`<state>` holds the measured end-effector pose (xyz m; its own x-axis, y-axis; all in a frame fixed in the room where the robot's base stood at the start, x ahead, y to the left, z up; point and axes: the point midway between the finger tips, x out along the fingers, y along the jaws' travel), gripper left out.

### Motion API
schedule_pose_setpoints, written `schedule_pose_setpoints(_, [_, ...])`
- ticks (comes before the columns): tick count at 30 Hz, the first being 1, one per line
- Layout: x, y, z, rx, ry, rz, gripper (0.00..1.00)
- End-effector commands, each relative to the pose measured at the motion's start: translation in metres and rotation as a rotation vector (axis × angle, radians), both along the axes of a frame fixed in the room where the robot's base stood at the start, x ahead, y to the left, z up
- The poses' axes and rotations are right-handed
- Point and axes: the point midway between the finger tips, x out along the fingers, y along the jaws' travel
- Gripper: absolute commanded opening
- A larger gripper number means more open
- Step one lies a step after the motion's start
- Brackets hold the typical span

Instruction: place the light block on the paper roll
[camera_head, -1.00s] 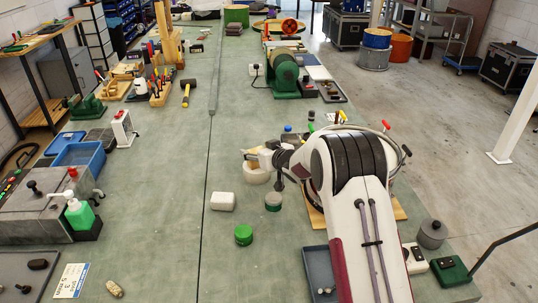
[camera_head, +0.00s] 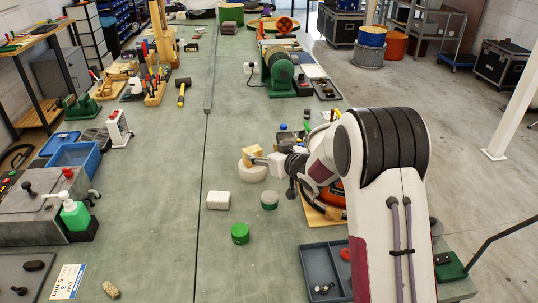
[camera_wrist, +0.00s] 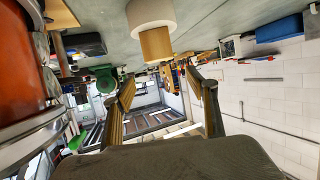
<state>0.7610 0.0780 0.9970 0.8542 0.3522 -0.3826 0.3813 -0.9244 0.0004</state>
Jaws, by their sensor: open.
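The light wooden block (camera_head: 252,153) rests on top of the white paper roll (camera_head: 253,174), tilted in the head view's outline. The roll stands on the green bench. In the wrist view, which looks inverted, the block (camera_wrist: 156,45) meets the roll (camera_wrist: 152,12) at the top of the picture. My gripper (camera_head: 264,160) is at the right of the block in the head view. In the wrist view my gripper (camera_wrist: 162,82) has its two fingers spread with nothing between them, and the block lies beyond the tips.
A white block (camera_head: 218,201), a green-and-grey cylinder (camera_head: 269,200) and a green cylinder (camera_head: 240,234) stand in front of the roll. An orange round object (camera_head: 333,193) is close under my arm. A grey tray (camera_head: 318,262) lies nearer. The bench left of the roll is clear.

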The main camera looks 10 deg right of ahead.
Motion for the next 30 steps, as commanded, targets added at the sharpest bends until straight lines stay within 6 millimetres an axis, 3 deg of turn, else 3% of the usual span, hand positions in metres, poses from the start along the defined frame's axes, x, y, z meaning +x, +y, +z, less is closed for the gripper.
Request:
schedule_pose_setpoints(9, [-0.017,-0.007,0.008,0.001,0.0,0.0,0.58])
schedule_pose_setpoints(30, [-0.019,-0.008,0.008,0.0,0.0,0.0,0.58])
